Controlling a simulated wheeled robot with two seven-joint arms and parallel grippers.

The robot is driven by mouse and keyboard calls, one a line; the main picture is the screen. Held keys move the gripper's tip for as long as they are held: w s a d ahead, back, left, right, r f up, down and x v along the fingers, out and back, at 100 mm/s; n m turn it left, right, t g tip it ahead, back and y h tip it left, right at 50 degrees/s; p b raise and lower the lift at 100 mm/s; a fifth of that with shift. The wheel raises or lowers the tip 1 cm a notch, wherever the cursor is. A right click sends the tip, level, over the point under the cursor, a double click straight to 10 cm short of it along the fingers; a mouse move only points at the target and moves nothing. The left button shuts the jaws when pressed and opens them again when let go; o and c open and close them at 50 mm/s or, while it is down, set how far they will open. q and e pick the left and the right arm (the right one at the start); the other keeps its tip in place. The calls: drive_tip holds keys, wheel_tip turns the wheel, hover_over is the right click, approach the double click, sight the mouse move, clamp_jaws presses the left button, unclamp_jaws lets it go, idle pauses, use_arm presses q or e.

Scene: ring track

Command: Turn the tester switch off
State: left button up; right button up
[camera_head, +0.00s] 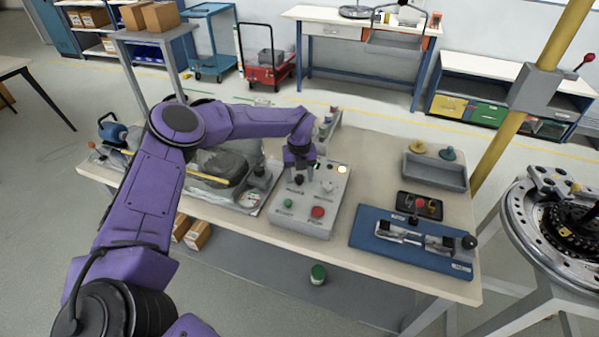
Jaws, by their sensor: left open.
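The tester (334,190) is a grey control box in the middle of the workbench. One knob (327,187) shows on the right of the panel, and a dark one (299,180) shows just below my gripper. Which of them is the tester switch I cannot tell. My left gripper (299,172) points down over the upper left of the panel, open, and hides part of it. Whether it touches the dark knob is unclear. My right gripper is not in view.
A blue fixture (410,255) with a clamp lies right of the tester, below a grey tray (435,172). Grey machinery (220,165) stands left, behind my arm. A yellow post (497,150) rises at the bench's right. A green-lidded jar (318,275) sits on the lower shelf.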

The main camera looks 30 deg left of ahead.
use_arm(q)
drive_tip(key=shift+s, duration=0.15)
drive_tip(key=c, duration=1)
drive_tip(key=shift+c, duration=0.2)
